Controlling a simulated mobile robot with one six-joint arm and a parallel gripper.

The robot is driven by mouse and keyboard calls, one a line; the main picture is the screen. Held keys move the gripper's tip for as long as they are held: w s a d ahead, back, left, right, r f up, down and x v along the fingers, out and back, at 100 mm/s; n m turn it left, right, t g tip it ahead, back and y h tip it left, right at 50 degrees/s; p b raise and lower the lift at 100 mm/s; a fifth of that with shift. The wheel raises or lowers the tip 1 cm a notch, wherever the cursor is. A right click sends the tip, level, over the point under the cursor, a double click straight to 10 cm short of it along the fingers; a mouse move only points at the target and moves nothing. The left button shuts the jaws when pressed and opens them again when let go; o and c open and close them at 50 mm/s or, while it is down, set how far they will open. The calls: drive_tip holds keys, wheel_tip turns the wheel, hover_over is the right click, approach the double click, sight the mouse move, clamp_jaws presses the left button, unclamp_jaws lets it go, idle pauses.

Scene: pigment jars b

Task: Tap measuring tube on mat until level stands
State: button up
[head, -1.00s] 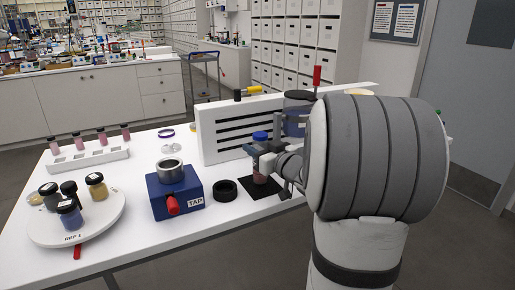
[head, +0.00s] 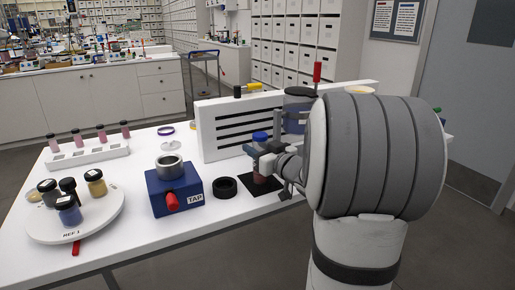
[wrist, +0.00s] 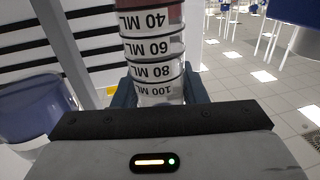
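The measuring tube (head: 263,179) has a blue cap and pink contents. It stands upright over the black mat (head: 235,191); I cannot tell whether its base touches. My gripper (head: 265,160) is shut around the tube below the cap. In the wrist view the tube (wrist: 155,48) shows white bands marked 40, 60, 80 and 100 ML, between the fingers of my gripper (wrist: 157,92). Pink-red shows near the 40 ML band at the top of that picture. The surface of the contents is not clear.
A black ring (head: 224,188) lies left of the mat. A blue TAP box (head: 175,190) with a red knob stands further left. A white slotted panel (head: 225,145) is behind the tube. A round tray (head: 100,222) with several jars and a rack (head: 85,156) of pink vials are at left.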

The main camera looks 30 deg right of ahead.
drive_tip(key=c, duration=0.6)
drive_tip(key=shift+r, duration=0.25)
drive_tip(key=shift+c, duration=0.6)
drive_tip(key=shift+r+p, duration=0.45)
drive_tip(key=shift+p, duration=0.15)
clamp_jaws()
drive_tip(key=o, duration=1)
unclamp_jaws()
drive_tip(key=shift+f, duration=0.1)
drive_tip(key=shift+f+b, duration=0.6)
drive_tip(key=shift+f, duration=0.05)
drive_tip(key=shift+c, duration=0.6)
